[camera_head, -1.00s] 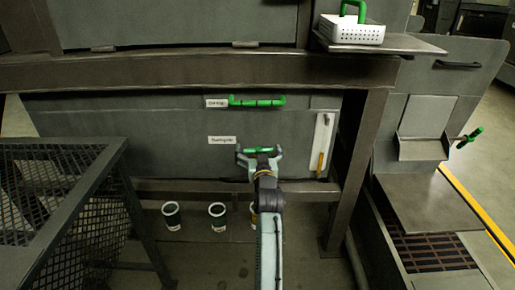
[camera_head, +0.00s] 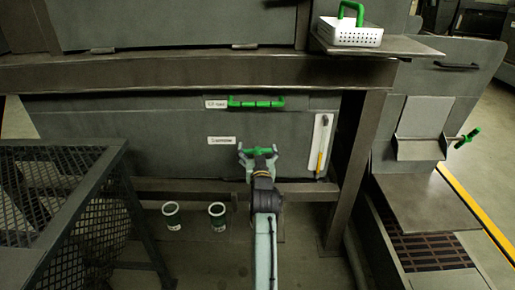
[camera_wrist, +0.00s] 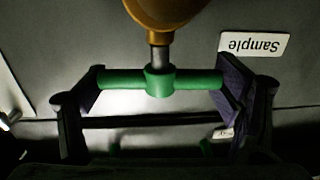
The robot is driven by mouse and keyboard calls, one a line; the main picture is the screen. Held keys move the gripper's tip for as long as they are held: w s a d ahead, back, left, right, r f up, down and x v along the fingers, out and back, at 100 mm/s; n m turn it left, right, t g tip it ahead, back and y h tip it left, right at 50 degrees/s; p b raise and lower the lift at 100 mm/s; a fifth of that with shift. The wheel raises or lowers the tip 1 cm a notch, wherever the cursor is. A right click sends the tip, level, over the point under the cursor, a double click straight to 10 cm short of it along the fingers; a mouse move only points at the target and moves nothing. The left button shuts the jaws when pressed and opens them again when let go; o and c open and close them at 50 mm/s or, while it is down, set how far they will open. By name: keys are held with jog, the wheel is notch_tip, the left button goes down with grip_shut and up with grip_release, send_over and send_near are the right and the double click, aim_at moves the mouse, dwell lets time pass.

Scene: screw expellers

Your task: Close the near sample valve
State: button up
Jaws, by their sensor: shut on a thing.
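The sample valve has a green T-shaped handle (camera_wrist: 190,79) on a metal stem, with a brass-coloured body (camera_wrist: 176,10) behind it in the wrist view. Its crossbar lies about level. My gripper (camera_wrist: 161,84) is shut on the handle, with one dark finger pad at each end of the bar. A white label reading "Sample" (camera_wrist: 254,44), upside down in the wrist view, is beside the valve. In the head view my gripper (camera_head: 259,153) is at the grey panel, with the green handle (camera_head: 257,150) between its fingers. My wrist and the fingers partly hide the valve.
A longer green handle (camera_head: 256,102) with its own label (camera_head: 216,104) is above on the panel. Two open cans (camera_head: 171,214) stand below. A mesh-sided frame (camera_head: 58,178) is at left, and a post (camera_head: 357,168) at right.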

jog(key=shift+r+m+h+p, duration=0.15)
jog(key=shift+m+h+p, duration=0.25)
jog(key=shift+p, duration=0.3)
jog(key=shift+h, duration=0.4)
jog(key=o, duration=1.1)
notch_tip(320, 180, up, 10)
jog(key=shift+f, duration=0.1)
